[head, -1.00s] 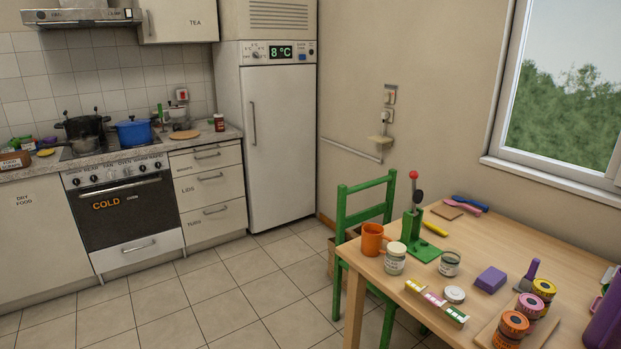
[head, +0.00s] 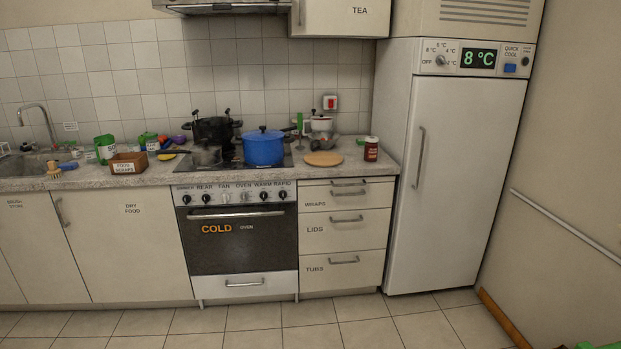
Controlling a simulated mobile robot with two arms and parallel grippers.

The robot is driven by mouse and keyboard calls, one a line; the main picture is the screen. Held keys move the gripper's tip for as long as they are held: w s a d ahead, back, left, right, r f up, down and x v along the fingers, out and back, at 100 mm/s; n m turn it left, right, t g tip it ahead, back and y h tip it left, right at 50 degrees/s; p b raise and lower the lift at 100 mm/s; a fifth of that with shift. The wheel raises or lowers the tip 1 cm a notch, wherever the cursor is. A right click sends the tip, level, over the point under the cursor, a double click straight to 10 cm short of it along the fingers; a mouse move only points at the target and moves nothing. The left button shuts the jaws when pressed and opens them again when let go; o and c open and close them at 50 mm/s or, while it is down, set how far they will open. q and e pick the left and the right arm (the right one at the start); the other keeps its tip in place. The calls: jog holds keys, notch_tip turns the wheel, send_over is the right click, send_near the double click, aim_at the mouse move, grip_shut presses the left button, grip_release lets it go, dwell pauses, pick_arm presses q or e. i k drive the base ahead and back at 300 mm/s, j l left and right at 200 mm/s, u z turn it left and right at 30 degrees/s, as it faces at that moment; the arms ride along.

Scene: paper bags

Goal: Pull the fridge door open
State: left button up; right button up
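The fridge (head: 462,190) stands at the right of the counter in the head view. Its tall white door is closed. A long vertical metal handle (head: 419,158) is on the left side of the door. Neither of my grippers shows in this view.
A counter (head: 130,178) with the oven, drawers (head: 342,237) and cupboards runs left from the fridge. Pots stand on the hob, including a blue pot (head: 264,149). The tiled floor (head: 250,324) before the fridge looks clear. A wall rail (head: 566,226) is at right.

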aim_at(461, 131)
jog(key=i+z, duration=0.2)
jog(key=i, duration=0.25)
jog(key=i+j+z, duration=0.2)
jog(key=i, duration=0.3)
jog(key=i+z, duration=0.2)
jog(key=i, duration=0.25)
